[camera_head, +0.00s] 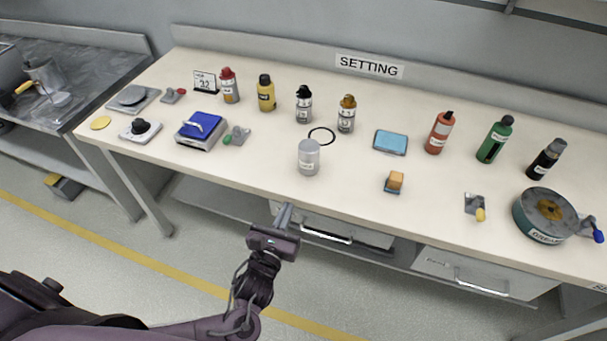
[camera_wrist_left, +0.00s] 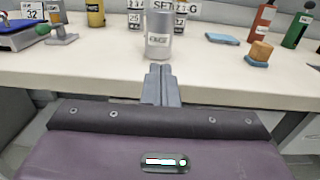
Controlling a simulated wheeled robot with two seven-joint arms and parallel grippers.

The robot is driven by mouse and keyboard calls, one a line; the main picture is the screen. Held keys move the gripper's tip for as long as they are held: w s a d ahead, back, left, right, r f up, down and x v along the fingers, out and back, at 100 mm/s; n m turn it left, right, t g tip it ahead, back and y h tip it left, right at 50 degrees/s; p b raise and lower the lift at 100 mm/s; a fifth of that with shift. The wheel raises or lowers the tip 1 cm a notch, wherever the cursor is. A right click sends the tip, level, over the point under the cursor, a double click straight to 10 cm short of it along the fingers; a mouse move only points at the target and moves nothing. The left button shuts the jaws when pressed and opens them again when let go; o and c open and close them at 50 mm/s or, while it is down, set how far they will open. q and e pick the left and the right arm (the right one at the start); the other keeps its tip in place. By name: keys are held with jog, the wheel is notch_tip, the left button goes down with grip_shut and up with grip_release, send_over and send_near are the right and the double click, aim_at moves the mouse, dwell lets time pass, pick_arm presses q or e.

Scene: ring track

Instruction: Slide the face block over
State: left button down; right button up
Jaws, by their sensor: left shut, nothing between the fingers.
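A light grey cylinder (camera_head: 309,158) with a small label stands upright near the front edge of the bench. It also shows in the left wrist view (camera_wrist_left: 158,38), straight beyond my fingertips; its label is too small to read surely. A small orange block on a blue base (camera_head: 395,182) sits to its right, also in the left wrist view (camera_wrist_left: 260,53). I cannot tell from the labels which is the face block. A thin black ring (camera_head: 322,136) lies just behind the cylinder. My left gripper (camera_head: 284,214) is shut and empty, in front of the bench edge, apart from the cylinder.
The bench (camera_head: 240,160) carries several bottles along the back, a light blue pad (camera_head: 390,141), a blue-topped scale (camera_head: 201,130) at left and a round teal tin (camera_head: 545,215) at right. Open surface lies between the cylinder and the orange block. Drawers (camera_head: 335,232) hang below.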

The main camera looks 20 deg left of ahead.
aim_at(306, 165)
pick_arm(q)
jog(key=w+p, duration=0.1)
jog(key=w, duration=1.2)
jog(key=w+b, duration=0.2)
jog(key=w, duration=0.2)
jog(key=w+b, duration=0.3)
jog(key=w, duration=0.2)
jog(key=w+b, duration=0.2)
jog(key=w, duration=0.2)
jog(key=shift+w+d+f, duration=0.1)
jog(key=shift+w+f, duration=0.1)
jog(key=shift+f, duration=0.1)
jog(key=shift+w+r+b, duration=0.2)
jog(key=shift+w+b, duration=0.15)
jog(key=shift+w, duration=0.1)
jog(key=shift+r, duration=0.1)
